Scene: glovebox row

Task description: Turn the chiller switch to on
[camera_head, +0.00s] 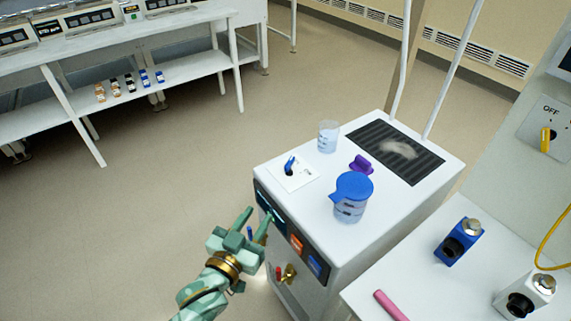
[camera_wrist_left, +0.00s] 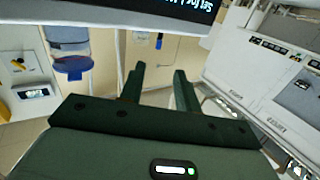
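A white cabinet (camera_head: 330,225) stands at centre in the head view. A white plate with a blue switch knob (camera_head: 290,166) lies on its top, near the left corner; its markings are too small to read. A yellow knob (camera_head: 546,140) sits on a panel marked OFF at the right edge. I cannot tell which knob is the chiller switch. My left gripper (camera_head: 254,222) is in front of the cabinet's dark front panel, below the blue knob, and touches neither knob. Its fingers are apart with nothing between them, as the left wrist view (camera_wrist_left: 158,85) also shows. My right gripper is out of view.
On the cabinet top stand a blue-lidded jug (camera_head: 351,197), a clear beaker (camera_head: 328,136), a purple object (camera_head: 361,164) and a dark grille (camera_head: 395,150). A white table (camera_head: 430,290) with blue and grey devices adjoins at right. The floor at left is clear before a shelf bench (camera_head: 190,70).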

